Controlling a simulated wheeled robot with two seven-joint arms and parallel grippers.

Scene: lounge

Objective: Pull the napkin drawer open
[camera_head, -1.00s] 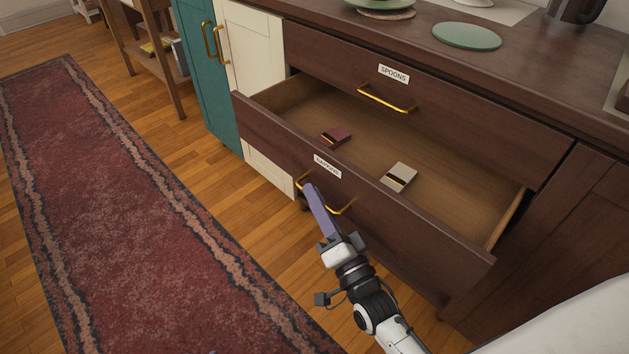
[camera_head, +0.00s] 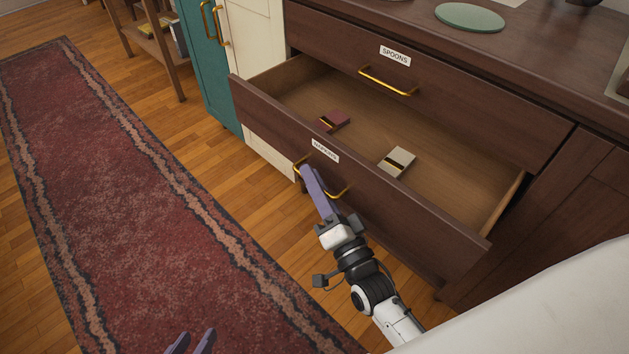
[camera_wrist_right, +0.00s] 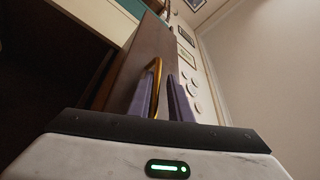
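The napkin drawer (camera_head: 410,201) is dark brown and stands well open below the spoons drawer (camera_head: 470,100). Its front carries a white label (camera_head: 325,151) and a gold handle (camera_head: 338,193), also visible in the right wrist view (camera_wrist_right: 156,80). My right gripper (camera_head: 306,172) is at this handle.
Inside the drawer lie a dark red item (camera_head: 334,121) and a pale item (camera_head: 397,161), each with a dark and gold band. A green plate (camera_head: 470,17) is on the countertop. A red rug (camera_head: 110,180) covers floor at left.

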